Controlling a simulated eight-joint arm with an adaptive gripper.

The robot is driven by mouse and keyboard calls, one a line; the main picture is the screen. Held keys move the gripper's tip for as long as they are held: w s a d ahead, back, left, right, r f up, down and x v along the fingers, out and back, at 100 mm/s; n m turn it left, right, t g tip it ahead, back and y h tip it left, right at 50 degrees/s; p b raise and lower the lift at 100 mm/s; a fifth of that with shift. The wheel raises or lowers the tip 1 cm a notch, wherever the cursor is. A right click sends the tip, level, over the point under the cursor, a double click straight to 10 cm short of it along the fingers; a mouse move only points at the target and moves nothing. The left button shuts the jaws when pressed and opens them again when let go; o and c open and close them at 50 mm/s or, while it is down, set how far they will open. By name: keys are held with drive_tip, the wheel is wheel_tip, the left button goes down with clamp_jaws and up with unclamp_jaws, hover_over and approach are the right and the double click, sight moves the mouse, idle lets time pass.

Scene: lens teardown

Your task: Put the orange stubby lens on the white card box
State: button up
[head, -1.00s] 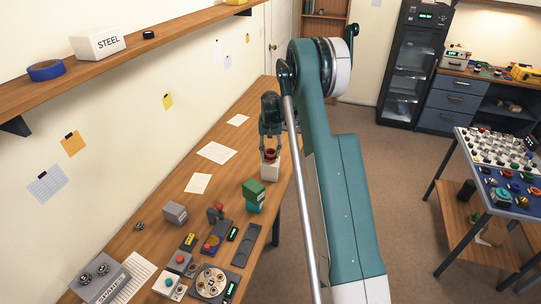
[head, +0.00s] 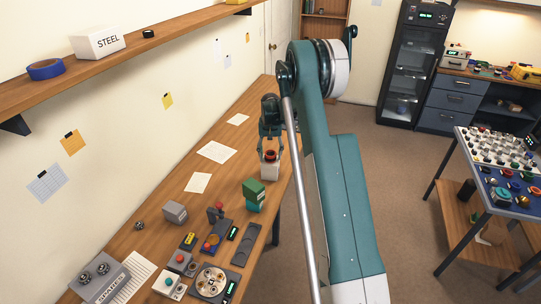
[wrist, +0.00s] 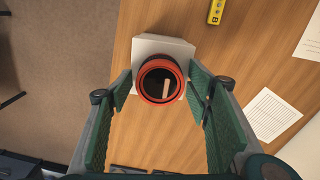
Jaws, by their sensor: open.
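The orange stubby lens (wrist: 160,81) sits upright on top of the white card box (wrist: 150,44) in the wrist view. In the head view the lens (head: 270,155) is small, dark and orange-red on the white box (head: 270,170), near the table's right edge. My gripper (wrist: 160,97) is open, its green-padded fingers on either side of the lens with gaps showing. In the head view my gripper (head: 271,142) is just above the lens.
A green box on a teal one (head: 254,194) stands nearer on the table. Paper sheets (head: 217,152) lie flat to the left. A grey box (head: 175,212) and several control parts fill the near end. The table's right edge is close to the white box.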

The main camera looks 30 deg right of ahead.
sight(270, 152)
drive_tip(key=shift+r, duration=0.1)
wheel_tip(270, 152, up, 12)
idle(0.8)
drive_tip(key=shift+r, duration=0.1)
idle(0.4)
